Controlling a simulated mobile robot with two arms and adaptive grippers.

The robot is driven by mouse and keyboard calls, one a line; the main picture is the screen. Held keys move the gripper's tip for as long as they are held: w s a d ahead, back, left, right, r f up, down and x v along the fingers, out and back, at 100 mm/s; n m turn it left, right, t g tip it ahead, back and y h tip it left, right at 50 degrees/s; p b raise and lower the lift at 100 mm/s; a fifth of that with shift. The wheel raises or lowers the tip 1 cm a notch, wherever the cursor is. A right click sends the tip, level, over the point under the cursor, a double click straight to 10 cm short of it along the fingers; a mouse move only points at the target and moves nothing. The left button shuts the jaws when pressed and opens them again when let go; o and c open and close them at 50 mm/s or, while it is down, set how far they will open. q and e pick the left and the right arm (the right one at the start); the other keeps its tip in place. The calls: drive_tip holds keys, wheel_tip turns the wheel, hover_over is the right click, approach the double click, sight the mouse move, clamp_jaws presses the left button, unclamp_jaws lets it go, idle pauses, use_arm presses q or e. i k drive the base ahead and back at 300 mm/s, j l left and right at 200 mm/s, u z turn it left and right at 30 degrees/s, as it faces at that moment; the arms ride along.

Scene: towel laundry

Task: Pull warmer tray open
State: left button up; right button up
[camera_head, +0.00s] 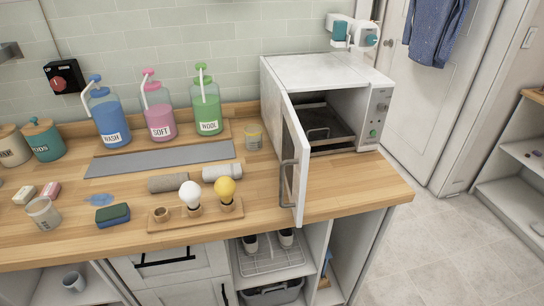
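The warmer (325,72) is a white box at the back right of the wooden counter. Its door (293,150) is swung open toward the front and stands out over the counter, with a grey handle (287,183) on its outer face. The dark warmer tray (328,128) lies inside the chamber, with a small loop handle (318,132) at its front. The door hides part of the chamber's left side. Neither of my grippers is in view.
Blue, pink and green pump bottles (160,110) stand along the back. A wooden holder with white and yellow round-topped items (207,210) and two rolled cloths (175,183) lie left of the door. The counter (350,188) is bare right of the door.

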sight(321, 125)
drive_tip(key=i+l+u, duration=0.1)
drive_tip(key=l+u, duration=0.25)
drive_tip(key=u, duration=0.15)
drive_tip(key=l+u, duration=0.35)
drive_tip(key=u, duration=0.15)
